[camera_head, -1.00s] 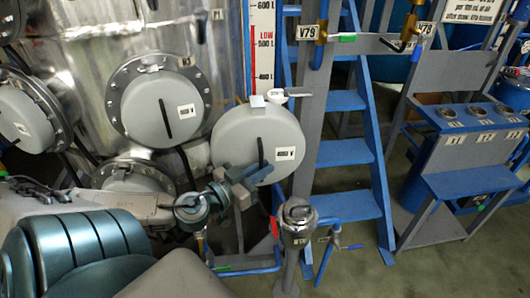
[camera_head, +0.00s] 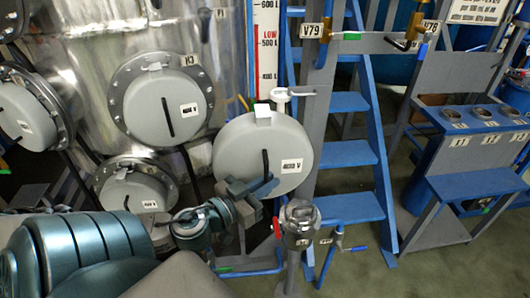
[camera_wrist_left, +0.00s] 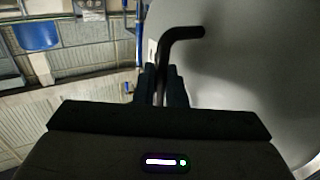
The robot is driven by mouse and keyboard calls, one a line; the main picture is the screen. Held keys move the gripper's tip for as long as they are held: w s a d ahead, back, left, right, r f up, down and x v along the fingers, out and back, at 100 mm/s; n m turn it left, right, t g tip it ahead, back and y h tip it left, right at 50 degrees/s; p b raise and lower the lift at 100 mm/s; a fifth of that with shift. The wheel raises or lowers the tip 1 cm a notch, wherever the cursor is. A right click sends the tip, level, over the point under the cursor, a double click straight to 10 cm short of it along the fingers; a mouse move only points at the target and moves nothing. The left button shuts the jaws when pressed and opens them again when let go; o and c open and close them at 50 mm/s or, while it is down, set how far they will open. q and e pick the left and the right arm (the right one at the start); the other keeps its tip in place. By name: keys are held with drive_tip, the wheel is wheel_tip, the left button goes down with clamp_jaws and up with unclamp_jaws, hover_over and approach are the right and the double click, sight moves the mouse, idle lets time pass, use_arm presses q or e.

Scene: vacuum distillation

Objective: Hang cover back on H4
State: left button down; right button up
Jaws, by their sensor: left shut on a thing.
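A round grey cover (camera_head: 240,150) with a white label and a pale tab on its top edge is held in front of the blue ladder frame. My left gripper (camera_head: 262,186) is shut on the black handle at the cover's front. In the left wrist view the bent black handle (camera_wrist_left: 181,36) runs down between the left gripper's fingers (camera_wrist_left: 161,88), with the grey cover (camera_wrist_left: 255,75) filling the right side. A white hook-like fitting (camera_head: 281,96) stands just above and right of the cover's tab. I cannot tell whether they touch. My right gripper is not in view.
The steel tank at left carries several grey round covers, one beside the H3 tag (camera_head: 189,60). A metal post-like fitting (camera_head: 298,222) stands just right of my left gripper. The blue ladder (camera_head: 348,155) is behind, and a blue gauge stand (camera_head: 465,150) is at right.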

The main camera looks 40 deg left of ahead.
use_arm(q)
drive_tip(key=s+d+p, duration=0.7)
drive_tip(key=d+p, duration=0.1)
drive_tip(key=p, duration=0.1)
drive_tip(key=shift+s+d+p, duration=0.2)
drive_tip(key=shift+d+p, duration=0.15)
idle(0.7)
